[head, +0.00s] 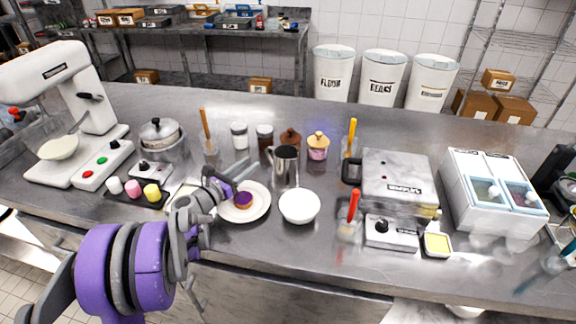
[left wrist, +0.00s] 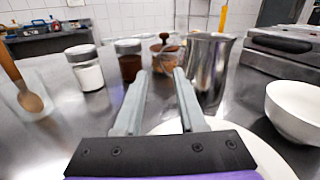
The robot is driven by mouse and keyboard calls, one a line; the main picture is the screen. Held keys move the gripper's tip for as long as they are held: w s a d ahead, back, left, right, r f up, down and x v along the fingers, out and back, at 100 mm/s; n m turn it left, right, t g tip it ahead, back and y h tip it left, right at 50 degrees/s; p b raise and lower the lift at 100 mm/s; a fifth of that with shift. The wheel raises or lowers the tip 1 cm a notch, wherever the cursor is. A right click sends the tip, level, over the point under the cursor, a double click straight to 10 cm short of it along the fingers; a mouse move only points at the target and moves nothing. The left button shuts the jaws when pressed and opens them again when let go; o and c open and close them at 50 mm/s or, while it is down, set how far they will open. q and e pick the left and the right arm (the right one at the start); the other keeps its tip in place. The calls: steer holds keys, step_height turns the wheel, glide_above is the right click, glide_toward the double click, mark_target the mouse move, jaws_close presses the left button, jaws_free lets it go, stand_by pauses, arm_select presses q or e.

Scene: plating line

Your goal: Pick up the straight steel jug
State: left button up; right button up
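The straight steel jug (head: 286,166) stands upright on the steel counter, behind the white bowl, with its handle toward the left. It also shows in the left wrist view (left wrist: 208,72), just right of the fingers. My left gripper (head: 229,185) is above the white plate, left of the jug and apart from it. In the left wrist view the two fingers (left wrist: 160,76) stand apart with nothing between them. The jug's base is partly hidden in the wrist view. My right gripper is in neither view.
A press (head: 395,175) is to the right.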

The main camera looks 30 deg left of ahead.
mark_target(266, 152)
arm_select(q)
steer(key=w, duration=0.3)
steer(key=w+d+p, duration=0.1)
steer(key=w, duration=0.4)
steer(key=shift+w+d+f, duration=0.15)
steer(key=shift+w+d, duration=0.15)
steer(key=shift+w, duration=0.05)
steer(key=shift+s, duration=0.1)
steer(key=shift+c, duration=0.3)
jaws_close()
stand_by(0.5)
